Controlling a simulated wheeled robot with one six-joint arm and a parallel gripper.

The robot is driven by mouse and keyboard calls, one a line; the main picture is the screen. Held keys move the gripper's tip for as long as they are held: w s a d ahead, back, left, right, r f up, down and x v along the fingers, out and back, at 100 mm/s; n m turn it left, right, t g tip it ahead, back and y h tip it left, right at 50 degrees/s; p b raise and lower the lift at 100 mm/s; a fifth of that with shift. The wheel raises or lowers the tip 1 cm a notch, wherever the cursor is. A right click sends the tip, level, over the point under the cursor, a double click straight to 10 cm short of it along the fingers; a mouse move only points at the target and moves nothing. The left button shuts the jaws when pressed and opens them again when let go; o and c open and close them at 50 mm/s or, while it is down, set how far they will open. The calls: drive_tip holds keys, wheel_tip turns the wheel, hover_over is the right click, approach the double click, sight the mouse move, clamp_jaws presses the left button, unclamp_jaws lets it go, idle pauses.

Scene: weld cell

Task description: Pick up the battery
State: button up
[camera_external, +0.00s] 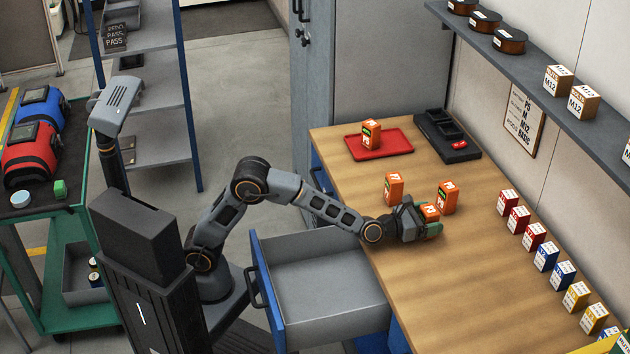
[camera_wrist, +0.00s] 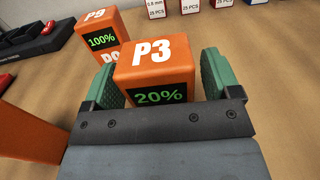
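An orange battery marked P3 with a 20% display (camera_wrist: 155,72) stands between the two green fingers of my gripper (camera_wrist: 160,80) in the wrist view. The fingers are on either side of it, with a narrow gap visible at the right finger. In the external view, my gripper (camera_external: 422,222) is low over the wooden bench, and the battery (camera_external: 430,211) shows partly behind a finger. A second orange battery, marked P9 with 100% (camera_wrist: 103,38), stands just behind it. Part of another orange block (camera_wrist: 28,128) shows at the left edge.
Two orange batteries (camera_external: 393,188) (camera_external: 447,198) stand near my gripper. Another battery (camera_external: 371,133) stands on a red tray (camera_external: 398,146). A black holder (camera_external: 447,135) is at the back. Small boxes (camera_external: 546,256) line the right edge. An open drawer (camera_external: 322,280) lies below my forearm.

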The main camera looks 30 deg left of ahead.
drive_tip(key=shift+r, duration=0.1)
drive_tip(key=c, duration=1.2)
drive_tip(key=shift+r, duration=0.15)
